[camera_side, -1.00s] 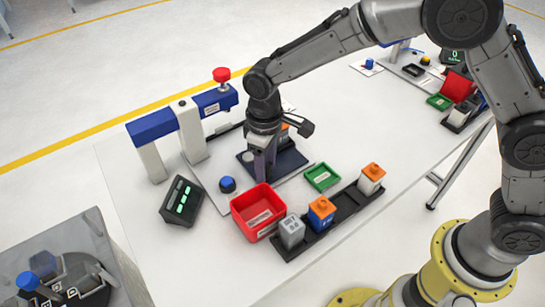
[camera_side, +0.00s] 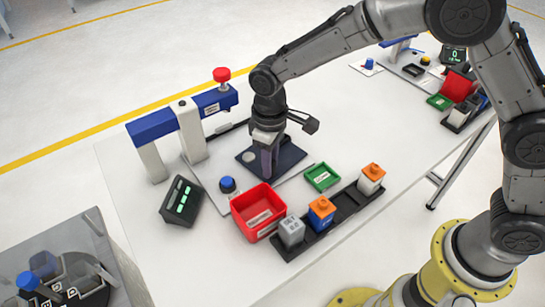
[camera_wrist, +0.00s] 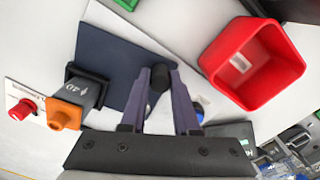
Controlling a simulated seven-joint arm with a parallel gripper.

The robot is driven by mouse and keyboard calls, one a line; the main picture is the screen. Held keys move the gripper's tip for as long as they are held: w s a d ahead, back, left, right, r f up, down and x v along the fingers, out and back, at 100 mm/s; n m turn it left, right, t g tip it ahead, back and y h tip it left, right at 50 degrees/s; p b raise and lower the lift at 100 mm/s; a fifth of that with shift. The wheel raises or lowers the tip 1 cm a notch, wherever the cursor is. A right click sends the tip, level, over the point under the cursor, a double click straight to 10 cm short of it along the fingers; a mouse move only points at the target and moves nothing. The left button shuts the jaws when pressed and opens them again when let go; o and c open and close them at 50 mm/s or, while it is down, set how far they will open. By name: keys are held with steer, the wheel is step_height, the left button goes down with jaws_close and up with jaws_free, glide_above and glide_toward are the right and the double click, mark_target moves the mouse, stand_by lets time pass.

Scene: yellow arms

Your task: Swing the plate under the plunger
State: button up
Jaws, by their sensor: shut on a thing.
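The dark navy plate (camera_side: 287,160) lies on the pale base of the near station, to the right of the press; it also shows in the wrist view (camera_wrist: 108,62). My gripper (camera_side: 267,172) is over the plate and points down. In the wrist view its fingers (camera_wrist: 160,76) are shut on a black knob (camera_wrist: 158,80) at the plate. An orange-capped grey block (camera_wrist: 83,92) sits in a black holder by the plate; my gripper hides it in the side view. The red-knobbed plunger (camera_side: 221,76) stands on the blue press arm (camera_side: 213,99), left of and behind my gripper.
A blue button (camera_side: 227,184), red bin (camera_side: 258,212), green tray (camera_side: 322,178) and black rack (camera_side: 345,206) with blocks stand in front of the plate. A dark display (camera_side: 181,200) is at the left. White table is clear right of the plate.

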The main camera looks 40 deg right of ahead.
mark_target(279, 162)
steer(key=shift+w+d, duration=0.1)
steer(key=shift+d, duration=0.35)
steer(key=shift+w+d, duration=0.35)
steer(key=shift+d, duration=0.45)
steer(key=shift+w+d, duration=0.6)
steer(key=shift+d, duration=0.15)
